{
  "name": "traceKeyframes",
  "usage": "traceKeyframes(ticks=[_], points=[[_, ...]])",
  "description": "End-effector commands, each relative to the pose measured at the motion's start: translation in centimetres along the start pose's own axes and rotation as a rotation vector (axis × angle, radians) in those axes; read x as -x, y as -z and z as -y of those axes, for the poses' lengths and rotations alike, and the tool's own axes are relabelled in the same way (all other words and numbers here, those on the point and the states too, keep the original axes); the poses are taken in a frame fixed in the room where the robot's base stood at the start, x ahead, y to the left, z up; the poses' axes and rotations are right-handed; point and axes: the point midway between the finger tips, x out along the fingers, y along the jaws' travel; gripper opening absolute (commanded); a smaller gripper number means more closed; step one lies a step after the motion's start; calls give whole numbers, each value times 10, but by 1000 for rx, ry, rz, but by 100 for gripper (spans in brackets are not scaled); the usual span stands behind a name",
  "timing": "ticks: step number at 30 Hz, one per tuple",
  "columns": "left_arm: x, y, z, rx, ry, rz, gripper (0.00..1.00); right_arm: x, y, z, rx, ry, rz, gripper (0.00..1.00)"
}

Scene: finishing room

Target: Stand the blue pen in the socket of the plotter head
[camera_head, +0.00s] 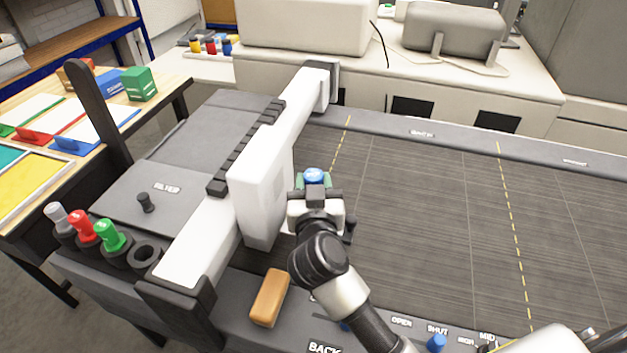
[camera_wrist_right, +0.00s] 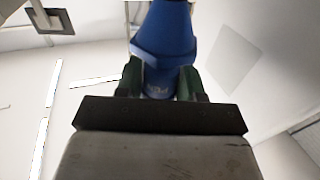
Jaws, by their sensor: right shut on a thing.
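My right gripper (camera_head: 312,184) is shut on the blue pen (camera_head: 315,174), just right of the white plotter head (camera_head: 262,196). In the right wrist view, the blue pen (camera_wrist_right: 166,38) stands between the green finger pads of the right gripper (camera_wrist_right: 161,82). I cannot see the socket of the plotter head, nor whether the pen touches the head. My left gripper is not in view.
Grey, red and green pens (camera_head: 108,235) stand in a row of holders beside an empty black holder (camera_head: 144,254). A tan block (camera_head: 270,297) lies on the plotter's front edge. The dark plotter bed (camera_head: 430,220) is clear to the right. The white gantry (camera_head: 300,95) spans the bed.

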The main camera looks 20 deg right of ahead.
Motion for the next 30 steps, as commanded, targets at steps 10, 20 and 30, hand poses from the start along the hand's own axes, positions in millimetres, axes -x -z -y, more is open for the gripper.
traceKeyframes(ticks=[10, 20, 30], points=[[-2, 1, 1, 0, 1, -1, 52, 0, -4, 0, 1, -1, 0, 14], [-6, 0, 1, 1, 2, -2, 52, 0, -18, 0, 1, -1, 1, 14], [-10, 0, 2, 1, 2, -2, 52, 0, -29, 0, 1, 0, -1, 14]])
